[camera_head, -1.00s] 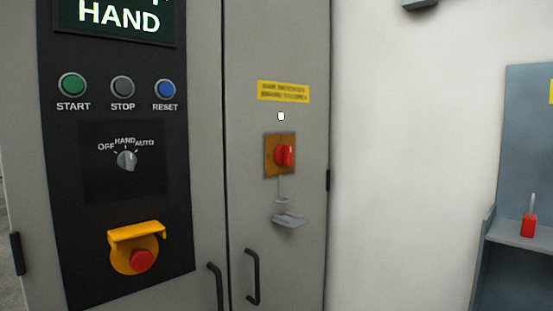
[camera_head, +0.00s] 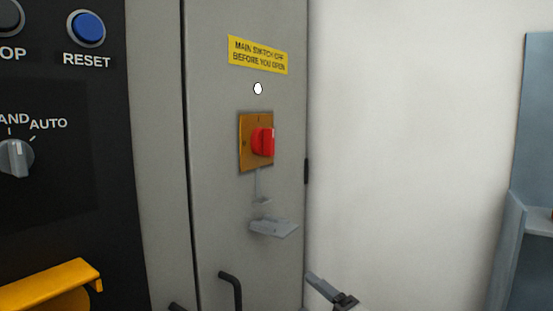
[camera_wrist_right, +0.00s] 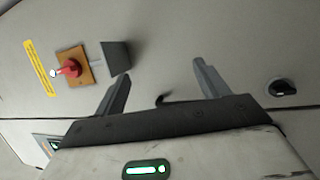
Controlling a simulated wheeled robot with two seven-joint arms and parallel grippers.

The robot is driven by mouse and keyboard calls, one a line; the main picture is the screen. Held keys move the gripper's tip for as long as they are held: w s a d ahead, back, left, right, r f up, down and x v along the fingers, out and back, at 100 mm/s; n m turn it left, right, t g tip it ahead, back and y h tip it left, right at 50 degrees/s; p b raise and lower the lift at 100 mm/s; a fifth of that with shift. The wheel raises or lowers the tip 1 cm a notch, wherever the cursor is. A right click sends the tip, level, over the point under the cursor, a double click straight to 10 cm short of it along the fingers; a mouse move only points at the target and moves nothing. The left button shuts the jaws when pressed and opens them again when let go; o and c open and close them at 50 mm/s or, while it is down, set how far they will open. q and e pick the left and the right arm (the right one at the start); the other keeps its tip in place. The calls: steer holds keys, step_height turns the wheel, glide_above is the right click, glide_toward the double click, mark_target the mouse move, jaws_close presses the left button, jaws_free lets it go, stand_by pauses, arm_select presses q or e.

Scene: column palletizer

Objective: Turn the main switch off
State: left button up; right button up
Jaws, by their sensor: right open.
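The main switch is a red rotary handle (camera_head: 263,142) on a yellow-orange plate (camera_head: 246,158), on the grey cabinet door. In the right wrist view the red handle (camera_wrist_right: 69,69) shows at upper left, apart from the fingers. My right gripper (camera_wrist_right: 160,82) is open and empty, with its two fingers spread toward the cabinet. In the head view a part of my right gripper (camera_head: 332,291) shows at the bottom edge, below and right of the switch. A yellow label (camera_head: 258,54) above the switch reads "MAIN SWITCH OFF BEFORE YOU OPEN". My left gripper is not in view.
A small grey bracket (camera_head: 273,228) juts out below the switch. A round white lamp (camera_head: 258,89) sits above it. A dark door handle (camera_head: 232,289) is lower down. The black control panel (camera_head: 95,190) is at left, with a yellow guard (camera_head: 50,284). White wall lies right.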

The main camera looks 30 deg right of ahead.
steer(key=d+r+n+t+y+b, duration=0.1)
steer(key=d+r+n+y, duration=0.15)
steer(key=r+n, duration=0.5)
steer(key=d+r+n+t+y, duration=0.1)
steer(key=r+n+y, duration=0.2)
steer(key=r+n, duration=0.45)
steer(key=n+g+y, duration=0.1)
steer(key=n+y, duration=0.1)
steer(key=n, duration=0.5)
glide_toward(273, 150)
steer(key=shift+h, duration=0.25)
steer(key=p+x, duration=0.2)
steer(key=x, duration=0.1)
steer(key=p+x, duration=0.2)
steer(key=x, duration=0.1)
steer(key=p+x, duration=0.2)
steer(key=x, duration=0.1)
steer(key=shift+w+a+r, duration=0.1)
steer(key=shift+w+r, duration=0.05)
steer(key=shift+r, duration=0.25)
steer(key=shift+w+a, duration=0.25)
steer(key=shift+w, duration=0.2)
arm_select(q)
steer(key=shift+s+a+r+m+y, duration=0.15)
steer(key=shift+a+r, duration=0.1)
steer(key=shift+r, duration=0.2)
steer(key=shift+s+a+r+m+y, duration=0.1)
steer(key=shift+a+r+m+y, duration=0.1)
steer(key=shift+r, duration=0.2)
